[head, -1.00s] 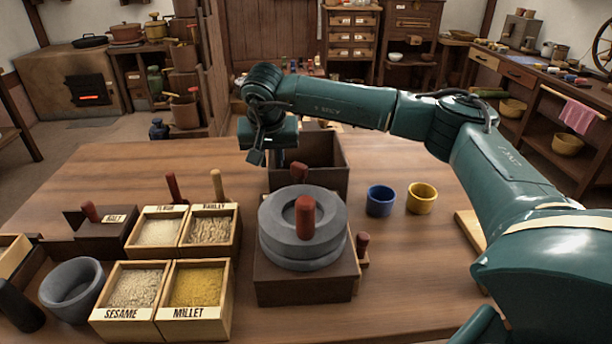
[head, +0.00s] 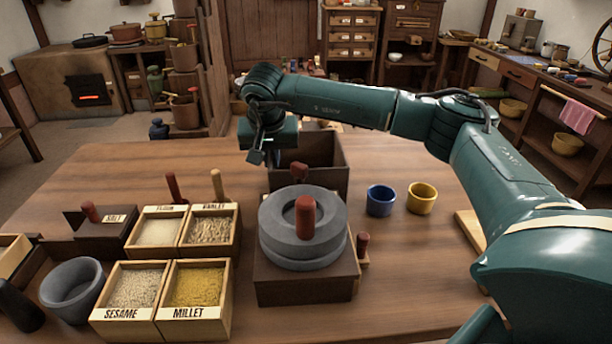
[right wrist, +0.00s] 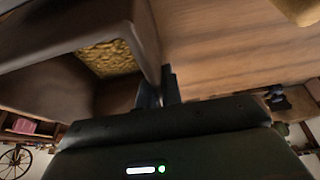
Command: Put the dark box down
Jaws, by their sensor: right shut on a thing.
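The dark box (head: 325,178) is an open-topped brown box behind the stone quern (head: 302,222) in the head view. Its lower part is partly hidden by the quern, so I cannot tell whether its base touches the table. My right gripper (head: 257,156) is at the box's left side, pointing down. In the right wrist view, my right gripper (right wrist: 158,92) is shut on the box's wall (right wrist: 148,45), and yellowish grain (right wrist: 112,58) lies inside the box. My left gripper is not in view.
A blue cup (head: 380,200) and a yellow cup (head: 421,198) stand right of the quern. Grain boxes such as the millet box (head: 192,322) and a grey mortar (head: 72,290) stand at left. The table (head: 110,170) is bare at its back left.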

